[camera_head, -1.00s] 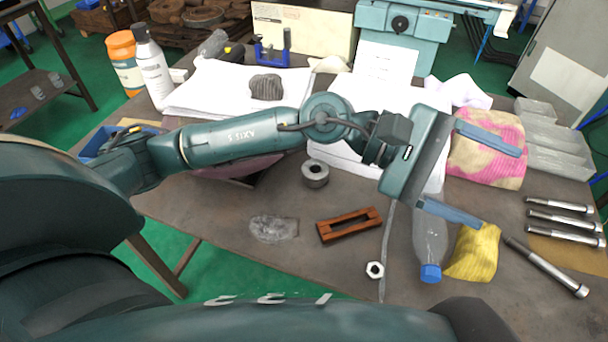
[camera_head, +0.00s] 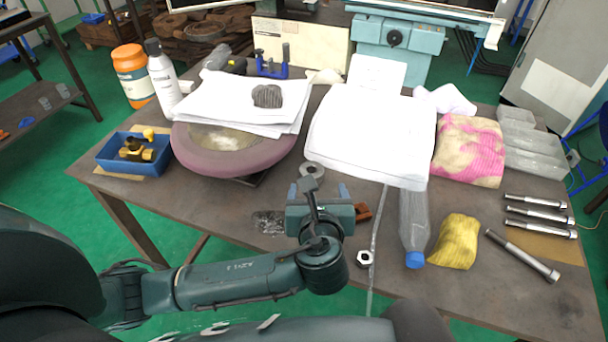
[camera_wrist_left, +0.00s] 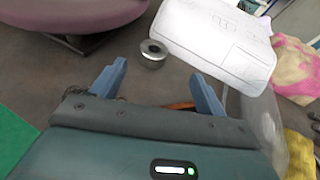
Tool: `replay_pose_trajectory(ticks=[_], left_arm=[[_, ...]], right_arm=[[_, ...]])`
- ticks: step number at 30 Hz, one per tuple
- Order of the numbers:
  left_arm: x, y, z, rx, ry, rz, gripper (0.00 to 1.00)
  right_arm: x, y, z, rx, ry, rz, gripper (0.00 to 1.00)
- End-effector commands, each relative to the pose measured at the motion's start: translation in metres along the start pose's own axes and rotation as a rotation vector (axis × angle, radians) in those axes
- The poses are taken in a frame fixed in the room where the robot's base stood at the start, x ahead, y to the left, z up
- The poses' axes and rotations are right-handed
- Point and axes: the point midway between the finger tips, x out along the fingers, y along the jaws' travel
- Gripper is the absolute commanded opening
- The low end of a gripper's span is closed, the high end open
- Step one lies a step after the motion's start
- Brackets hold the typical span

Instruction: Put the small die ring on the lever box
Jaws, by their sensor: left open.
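The small die ring (camera_head: 312,170) is a grey metal ring with a central hole, lying on the workbench in front of the white papers. It also shows in the left wrist view (camera_wrist_left: 153,54). My left gripper (camera_head: 318,189) is open and empty, its two blue fingers pointing toward the ring. In the left wrist view the ring lies just beyond the fingertips (camera_wrist_left: 157,74), between their lines, with no contact visible. I cannot tell for sure which thing is the lever box; a cream box (camera_head: 322,45) stands at the back. My right gripper is not in view.
A round mauve cushion-like disc (camera_head: 190,158) and a blue tray with brass parts (camera_head: 112,160) lie to the left. A wooden frame (camera_head: 363,212) is mostly hidden behind my gripper.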

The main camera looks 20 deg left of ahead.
Motion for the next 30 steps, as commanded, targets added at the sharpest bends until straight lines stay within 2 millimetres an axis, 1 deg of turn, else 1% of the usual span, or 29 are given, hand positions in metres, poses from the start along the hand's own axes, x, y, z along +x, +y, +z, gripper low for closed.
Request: replay_pose_trajectory(ticks=[2, 5, 9, 13, 15, 21, 27, 30], left_arm=[[0.001, 0.004, -0.006, 0.005, 0.024, 0.027, 0.74], [0.013, 0.006, -0.008, 0.008, 0.028, 0.037, 0.74], [0.041, 0.007, -0.008, 0.007, 0.025, 0.036, 0.74], [0.063, 0.008, -0.008, 0.007, 0.025, 0.035, 0.74], [0.071, 0.008, -0.008, 0.005, 0.025, 0.034, 0.74], [0.085, 0.008, -0.008, 0.005, 0.026, 0.032, 0.74], [0.115, 0.009, -0.010, 0.007, 0.024, 0.035, 0.74], [0.126, 0.009, -0.011, 0.005, 0.025, 0.033, 0.74]], right_arm=[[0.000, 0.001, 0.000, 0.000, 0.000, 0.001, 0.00], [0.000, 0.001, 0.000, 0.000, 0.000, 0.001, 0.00], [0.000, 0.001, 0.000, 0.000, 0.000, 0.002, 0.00], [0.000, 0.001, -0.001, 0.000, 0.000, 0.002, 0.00], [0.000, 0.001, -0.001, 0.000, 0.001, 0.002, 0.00], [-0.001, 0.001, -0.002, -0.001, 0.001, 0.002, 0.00], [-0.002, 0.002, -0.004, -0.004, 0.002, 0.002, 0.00], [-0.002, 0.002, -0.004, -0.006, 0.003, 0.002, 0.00]])
